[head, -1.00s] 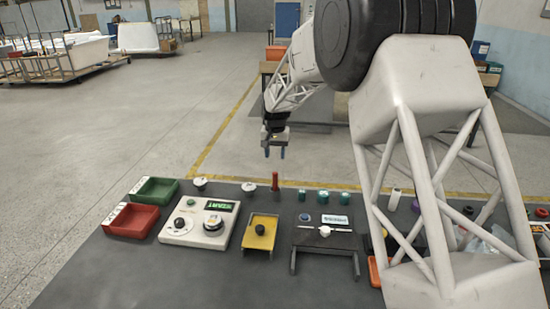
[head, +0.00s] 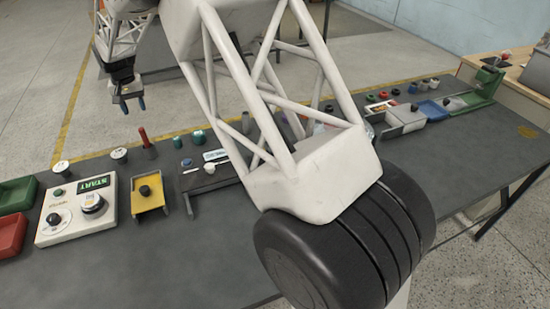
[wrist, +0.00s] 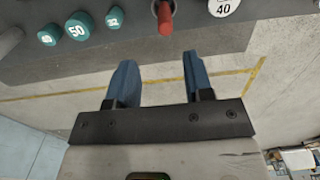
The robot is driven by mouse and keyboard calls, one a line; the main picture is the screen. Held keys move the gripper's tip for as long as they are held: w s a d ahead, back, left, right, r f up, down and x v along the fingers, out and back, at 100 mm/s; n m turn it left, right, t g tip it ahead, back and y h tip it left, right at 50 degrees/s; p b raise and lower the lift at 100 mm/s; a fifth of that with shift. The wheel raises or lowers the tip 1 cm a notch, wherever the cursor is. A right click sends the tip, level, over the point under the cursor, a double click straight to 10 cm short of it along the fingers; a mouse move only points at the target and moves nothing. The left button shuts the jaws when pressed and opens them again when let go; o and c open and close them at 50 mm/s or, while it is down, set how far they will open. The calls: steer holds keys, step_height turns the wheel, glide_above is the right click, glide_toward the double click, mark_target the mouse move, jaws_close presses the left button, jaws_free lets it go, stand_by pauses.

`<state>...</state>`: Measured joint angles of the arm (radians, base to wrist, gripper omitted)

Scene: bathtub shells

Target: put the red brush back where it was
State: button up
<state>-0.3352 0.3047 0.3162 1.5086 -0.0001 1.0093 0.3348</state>
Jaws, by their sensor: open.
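A slim red upright piece (head: 143,136) stands on a small grey base at the back edge of the dark table. It looks like a handle; I cannot tell whether it is the red brush. In the wrist view the red piece (wrist: 165,18) shows at the top, just beyond the fingertips. My gripper (head: 133,105) is open and empty, pointing down above and behind the red piece. In the wrist view its two blue fingers (wrist: 159,62) are apart with nothing between them. My arm hides part of the table's middle.
Teal weights (head: 198,137) and white-topped weights (head: 119,154) flank the red piece. In front are a START control box (head: 80,225), a yellow tray (head: 150,205) and red (head: 10,235) and green bins (head: 17,190). A green fixture (head: 485,88) stands far right.

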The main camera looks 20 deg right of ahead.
steer(key=s+d+r+t, duration=0.1)
steer(key=s+d+r, duration=0.6)
steer(key=s+d, duration=0.3)
steer(key=s+d+r, duration=0.8)
steer(key=s, duration=0.5)
steer(key=s+d+f, duration=0.1)
steer(key=s+d, duration=0.3)
steer(key=s, duration=0.6)
steer(key=s+d+f+t, duration=0.1)
steer(key=s+d, duration=0.3)
steer(key=s, duration=0.7)
steer(key=s+d+f, duration=0.1)
steer(key=s+d, duration=0.2)
steer(key=s, duration=0.8)
steer(key=shift+d+f+t, duration=0.3)
steer(key=shift+d+f, duration=0.05)
steer(key=shift+d, duration=0.05)
steer(key=shift+w, duration=0.1)
steer(key=shift+c, duration=0.4)
